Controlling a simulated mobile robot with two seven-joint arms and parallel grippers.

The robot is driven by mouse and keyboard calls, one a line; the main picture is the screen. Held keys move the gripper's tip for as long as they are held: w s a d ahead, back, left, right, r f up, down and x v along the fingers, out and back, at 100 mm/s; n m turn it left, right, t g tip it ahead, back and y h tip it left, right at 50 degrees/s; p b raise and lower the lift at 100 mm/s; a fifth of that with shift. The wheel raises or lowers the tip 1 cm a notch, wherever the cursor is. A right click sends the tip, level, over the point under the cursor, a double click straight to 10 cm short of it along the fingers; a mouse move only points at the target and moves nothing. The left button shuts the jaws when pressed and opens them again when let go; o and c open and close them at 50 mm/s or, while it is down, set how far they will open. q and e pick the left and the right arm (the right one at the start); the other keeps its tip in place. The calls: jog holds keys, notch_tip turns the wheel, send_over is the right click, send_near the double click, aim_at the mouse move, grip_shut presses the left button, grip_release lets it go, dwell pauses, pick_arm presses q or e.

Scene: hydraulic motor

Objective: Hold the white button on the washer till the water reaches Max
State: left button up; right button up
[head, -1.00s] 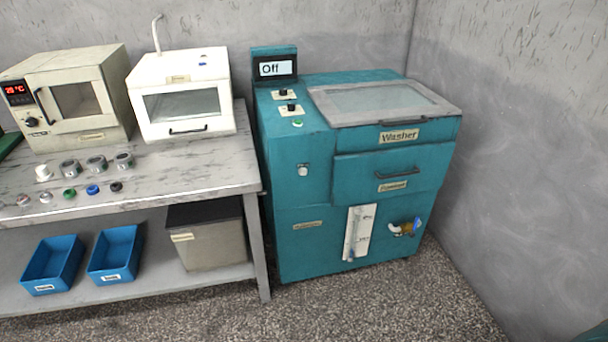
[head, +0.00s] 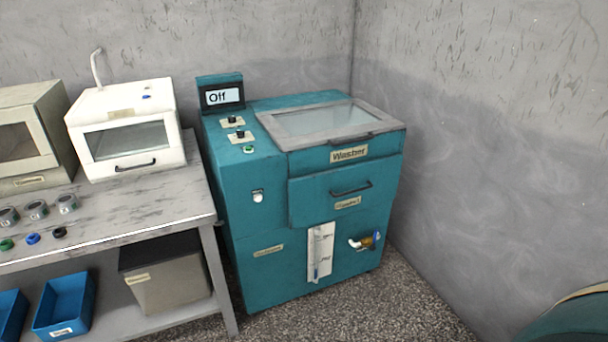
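The teal washer (head: 265,210) stands on the floor in the middle of the head view, with its grey-framed lid shut. The display (head: 222,97) on top reads "Off". Neither of my grippers is in view, and nothing touches the button.
A grey workbench (head: 150,215) stands close to the washer's left side, bearing a white cabinet (head: 128,130) and several small parts. A grey bin and blue bins are on its lower shelf. A tap (head: 364,241) sticks out at the washer's lower right. Speckled floor in front is clear.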

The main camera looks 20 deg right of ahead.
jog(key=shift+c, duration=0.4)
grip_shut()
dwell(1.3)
